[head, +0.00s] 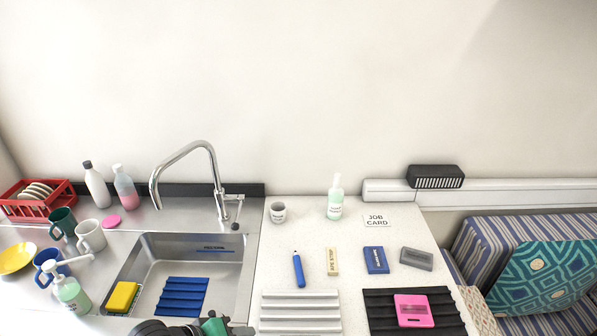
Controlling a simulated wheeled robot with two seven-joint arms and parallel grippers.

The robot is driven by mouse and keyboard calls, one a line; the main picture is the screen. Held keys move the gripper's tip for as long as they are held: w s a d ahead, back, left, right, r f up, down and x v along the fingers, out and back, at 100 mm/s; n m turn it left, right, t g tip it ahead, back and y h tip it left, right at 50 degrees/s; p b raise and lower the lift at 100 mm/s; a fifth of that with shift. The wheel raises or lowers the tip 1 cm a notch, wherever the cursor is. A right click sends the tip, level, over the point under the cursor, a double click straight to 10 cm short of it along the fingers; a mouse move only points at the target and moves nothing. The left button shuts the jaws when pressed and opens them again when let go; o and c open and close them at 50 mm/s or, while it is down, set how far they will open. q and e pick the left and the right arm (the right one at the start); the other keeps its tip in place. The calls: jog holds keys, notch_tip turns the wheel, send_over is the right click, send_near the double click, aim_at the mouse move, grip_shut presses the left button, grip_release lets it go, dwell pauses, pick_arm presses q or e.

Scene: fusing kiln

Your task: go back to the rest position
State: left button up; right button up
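The task names no object. Neither gripper's fingertips can be made out in the head view. A dark rounded part with a green piece (213,326) pokes in at the bottom edge, in front of the sink; it is cut off by the frame, and I cannot tell which part it is.
A sink (218,268) with a tall tap (214,165) is at the left, with mugs, bottles and a red dish rack (38,209) around it. The white counter (345,265) holds small items and a pink device (413,311) on a black mat. Cushions (548,265) are at right.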

pick_arm(q)
jog(key=s+a+f+m+g+y, duration=0.1)
jog(key=s+a+f+m+y, duration=0.2)
jog(key=s+a, duration=0.35)
jog(key=s+a+f+m+g+y, duration=0.1)
jog(key=s+a+f+m+y, duration=0.3)
jog(key=s, duration=0.5)
notch_tip(320, 180, down, 31)
jog(key=g, duration=0.1)
jog(key=s+a+f+g, duration=0.1)
jog(key=s+a+f, duration=0.1)
jog(key=s+f, duration=1.6)
jog(key=shift+s+a+f+g, duration=0.3)
jog(key=shift+s+a+f, duration=0.1)
jog(key=shift+s, duration=0.25)
jog(key=shift+d, duration=0.1)
